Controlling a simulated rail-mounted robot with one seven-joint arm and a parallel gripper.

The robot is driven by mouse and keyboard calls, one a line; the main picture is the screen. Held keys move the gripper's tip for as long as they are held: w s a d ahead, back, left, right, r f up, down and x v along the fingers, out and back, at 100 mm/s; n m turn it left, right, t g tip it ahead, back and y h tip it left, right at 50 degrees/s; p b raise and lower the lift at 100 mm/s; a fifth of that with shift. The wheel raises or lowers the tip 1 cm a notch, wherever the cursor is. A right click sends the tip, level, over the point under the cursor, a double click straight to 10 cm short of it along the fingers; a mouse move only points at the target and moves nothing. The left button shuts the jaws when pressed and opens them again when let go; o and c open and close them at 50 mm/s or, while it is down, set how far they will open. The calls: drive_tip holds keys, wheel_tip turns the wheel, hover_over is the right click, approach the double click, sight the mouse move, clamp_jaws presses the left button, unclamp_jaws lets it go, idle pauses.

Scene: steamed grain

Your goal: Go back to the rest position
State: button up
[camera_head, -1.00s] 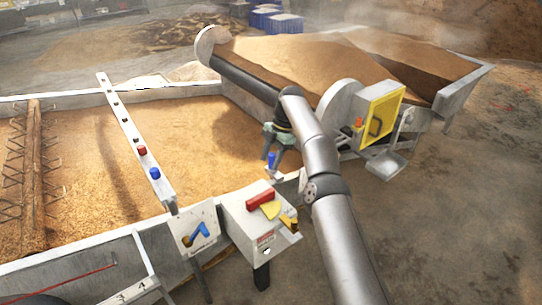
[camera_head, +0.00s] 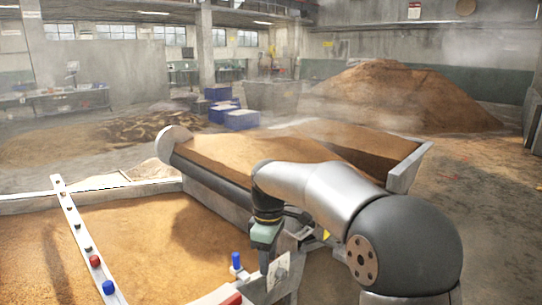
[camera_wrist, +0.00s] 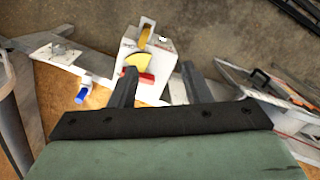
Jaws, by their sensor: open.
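My gripper (camera_head: 265,258) hangs over the near edge of the grain bin, pointing down; the wrist view shows its two dark fingers (camera_wrist: 158,82) spread apart with nothing between them. In the wrist view a white control box (camera_wrist: 158,65) with a yellow and red dial (camera_wrist: 138,68) lies beyond the fingertips, apart from them as far as I can tell. My arm reaches in from the lower right in the head view and is bent at a large dark joint.
A blue knob (camera_head: 236,262) stands left of my gripper. A metal rail (camera_head: 78,232) with a red knob (camera_head: 95,261) crosses the grain bin (camera_head: 165,240). A grain-filled trough (camera_head: 408,172) lies behind my arm. Blue crates (camera_head: 241,120) and a large grain pile (camera_head: 395,95) are further back.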

drive_tip(key=s+d+f+m, duration=0.1)
drive_tip(key=s+d+m, duration=0.3)
drive_tip(key=s, duration=0.5)
drive_tip(key=s+d+f+m, duration=0.2)
drive_tip(key=s+d+m, duration=0.3)
drive_tip(key=s, duration=0.4)
drive_tip(key=s+d+f+m+t+p, duration=0.1)
drive_tip(key=s+d+f+m, duration=0.1)
drive_tip(key=s+d+m, duration=0.3)
drive_tip(key=s, duration=0.4)
drive_tip(key=shift+d, duration=0.3)
drive_tip(key=shift+f, duration=0.1)
